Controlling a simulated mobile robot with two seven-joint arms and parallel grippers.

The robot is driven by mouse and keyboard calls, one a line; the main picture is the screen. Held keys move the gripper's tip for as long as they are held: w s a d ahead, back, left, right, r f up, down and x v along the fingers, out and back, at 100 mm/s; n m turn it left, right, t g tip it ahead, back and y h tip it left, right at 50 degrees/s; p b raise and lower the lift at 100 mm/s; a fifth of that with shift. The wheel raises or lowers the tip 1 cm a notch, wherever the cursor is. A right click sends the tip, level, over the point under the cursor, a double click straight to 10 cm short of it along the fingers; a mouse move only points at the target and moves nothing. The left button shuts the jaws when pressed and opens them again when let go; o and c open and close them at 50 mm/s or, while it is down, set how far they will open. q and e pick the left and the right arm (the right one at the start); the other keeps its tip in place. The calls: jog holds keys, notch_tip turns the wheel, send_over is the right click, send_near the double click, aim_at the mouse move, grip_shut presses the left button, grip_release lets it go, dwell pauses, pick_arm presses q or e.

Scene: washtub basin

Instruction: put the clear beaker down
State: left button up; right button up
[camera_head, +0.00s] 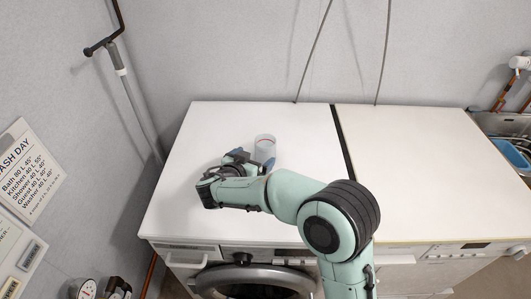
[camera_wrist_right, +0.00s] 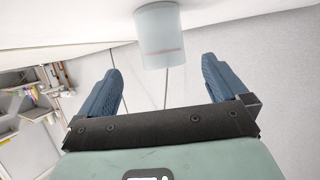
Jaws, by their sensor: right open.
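The clear beaker (camera_head: 265,146) stands on the white top of the left machine (camera_head: 210,135), toward its back right. My right gripper (camera_head: 258,162) is just in front of it in the head view, and part of the beaker's lower side is hidden behind the fingers. In the right wrist view the beaker (camera_wrist_right: 159,36) appears beyond the open, empty fingers of my right gripper (camera_wrist_right: 160,78), centred between them and apart from both. My left gripper is in neither view.
A dark gap (camera_head: 342,140) separates the left top from the white top on the right (camera_head: 410,150), which is bare. A grey pipe (camera_head: 138,110) runs along the wall at left. A sink with a blue basin (camera_head: 511,153) is at far right.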

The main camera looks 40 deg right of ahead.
aim_at(261, 152)
jog(key=x, duration=0.4)
jog(key=shift+w+d+f+p, duration=0.1)
jog(key=shift+w+d+p, duration=0.05)
jog(key=shift+d+p, duration=0.15)
jog(key=p+x, duration=0.1)
jog(key=x, duration=0.4)
jog(key=shift+w+p, duration=0.2)
jog(key=shift+p, duration=0.2)
jog(key=c, duration=1.1)
notch_tip(261, 152, up, 20)
jog(key=shift+p, duration=0.3)
